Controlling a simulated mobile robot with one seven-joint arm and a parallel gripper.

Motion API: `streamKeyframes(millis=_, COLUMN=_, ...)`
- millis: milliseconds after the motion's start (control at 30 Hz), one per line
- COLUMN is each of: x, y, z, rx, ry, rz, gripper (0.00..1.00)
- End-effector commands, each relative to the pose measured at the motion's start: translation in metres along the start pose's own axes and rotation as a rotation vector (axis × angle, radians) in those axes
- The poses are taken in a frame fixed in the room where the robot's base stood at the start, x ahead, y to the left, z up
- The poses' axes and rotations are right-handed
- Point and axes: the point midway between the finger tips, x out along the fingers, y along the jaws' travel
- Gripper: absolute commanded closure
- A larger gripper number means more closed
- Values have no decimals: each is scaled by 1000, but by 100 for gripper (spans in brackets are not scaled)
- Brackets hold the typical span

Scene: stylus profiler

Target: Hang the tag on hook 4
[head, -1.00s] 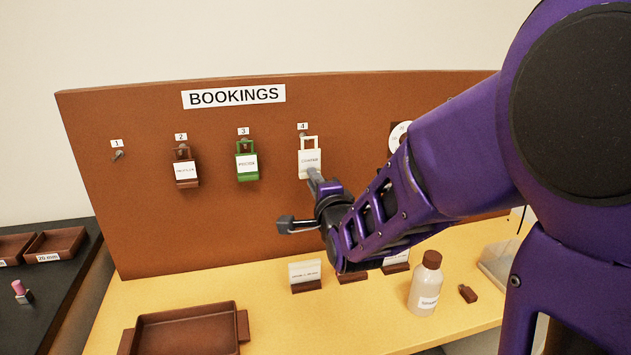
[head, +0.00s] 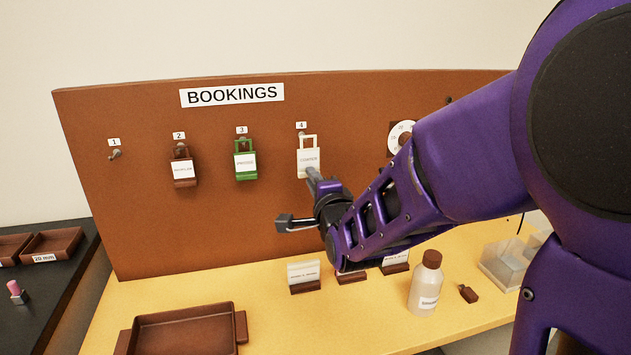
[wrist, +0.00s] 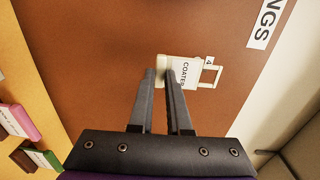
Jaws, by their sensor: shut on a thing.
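The white tag (head: 308,162) has an open loop handle at its top and a printed label that reads COATER in the wrist view (wrist: 188,74). It is upright at the board, just below the number 4 label (head: 301,125). Hook 4 (head: 302,134) shows at the loop's top; I cannot tell whether the loop is around it or in front of it. My gripper (head: 313,175) is shut on the tag's lower part. In the wrist view its two fingers (wrist: 167,75) are at the tag's lower end.
Hook 1 (head: 115,154) is bare. A brown tag (head: 183,171) hangs at hook 2 and a green tag (head: 245,161) at hook 3. Below stand small card holders (head: 304,277), a bottle (head: 426,284) and a brown tray (head: 240,325).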

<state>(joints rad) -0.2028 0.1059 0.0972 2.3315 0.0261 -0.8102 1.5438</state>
Motion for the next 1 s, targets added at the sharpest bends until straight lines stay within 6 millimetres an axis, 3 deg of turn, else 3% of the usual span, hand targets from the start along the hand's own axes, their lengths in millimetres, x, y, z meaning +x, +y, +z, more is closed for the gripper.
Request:
streamKeyframes(millis=267, x=2, y=0, z=0, rx=0, ry=0, rz=0, gripper=100)
streamKeyframes(millis=1000, x=32, y=-2, z=0, rx=0, ry=0, rz=0, gripper=100)
